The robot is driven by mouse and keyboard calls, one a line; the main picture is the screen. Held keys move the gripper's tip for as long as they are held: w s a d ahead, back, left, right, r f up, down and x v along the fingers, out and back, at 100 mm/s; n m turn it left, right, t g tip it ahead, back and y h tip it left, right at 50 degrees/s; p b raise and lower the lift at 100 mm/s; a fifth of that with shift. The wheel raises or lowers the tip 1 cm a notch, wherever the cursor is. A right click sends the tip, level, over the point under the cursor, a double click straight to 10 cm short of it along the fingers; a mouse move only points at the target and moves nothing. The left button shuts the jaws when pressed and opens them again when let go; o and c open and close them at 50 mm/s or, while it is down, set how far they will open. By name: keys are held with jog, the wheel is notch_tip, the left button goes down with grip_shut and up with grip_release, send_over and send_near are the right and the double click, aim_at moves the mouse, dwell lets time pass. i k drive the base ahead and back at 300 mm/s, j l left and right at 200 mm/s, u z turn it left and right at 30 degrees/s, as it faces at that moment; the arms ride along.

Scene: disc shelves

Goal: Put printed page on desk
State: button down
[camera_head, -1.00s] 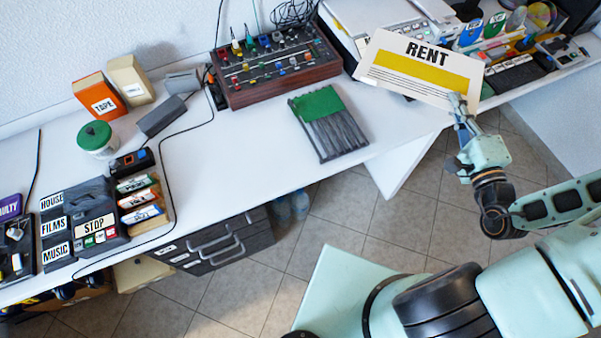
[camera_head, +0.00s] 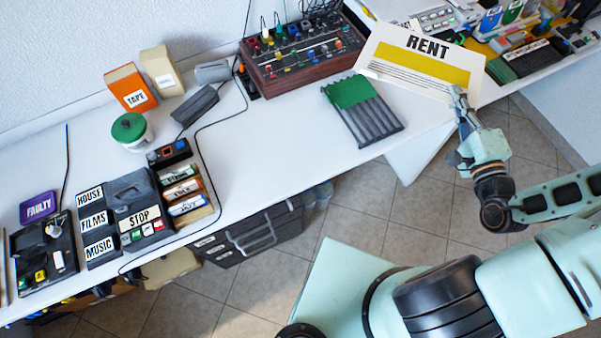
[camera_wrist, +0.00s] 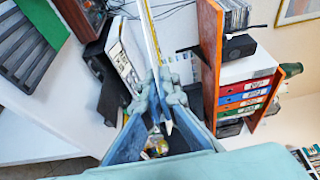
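The printed page (camera_head: 420,62), white with a yellow band and the word RENT, is held up at the top right of the head view. My gripper (camera_head: 459,92) is shut on its lower right edge. In the wrist view the page (camera_wrist: 151,35) shows edge-on as a thin strip between the fingers of my gripper (camera_wrist: 163,92). The white desk (camera_head: 275,137) runs across the head view from lower left to upper right. In the head view the page overlaps the desk's right part; its exact height above the desk cannot be told.
A green and grey ribbed tray (camera_head: 363,108) lies on the desk left of the page. A mixer (camera_head: 303,55) stands behind it. Clear desk lies left of the tray. Labelled cases (camera_head: 142,208) and a green-lidded jar (camera_head: 131,131) are further left.

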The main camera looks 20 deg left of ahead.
aim_at(272, 152)
jog(key=k+j, duration=0.2)
jog(key=j, duration=0.25)
jog(key=k+j+z, duration=0.1)
jog(key=k+j, duration=0.15)
jog(key=j, duration=0.15)
jog(key=k+j, duration=0.25)
jog(key=j, duration=0.2)
jog(key=i+z, duration=0.05)
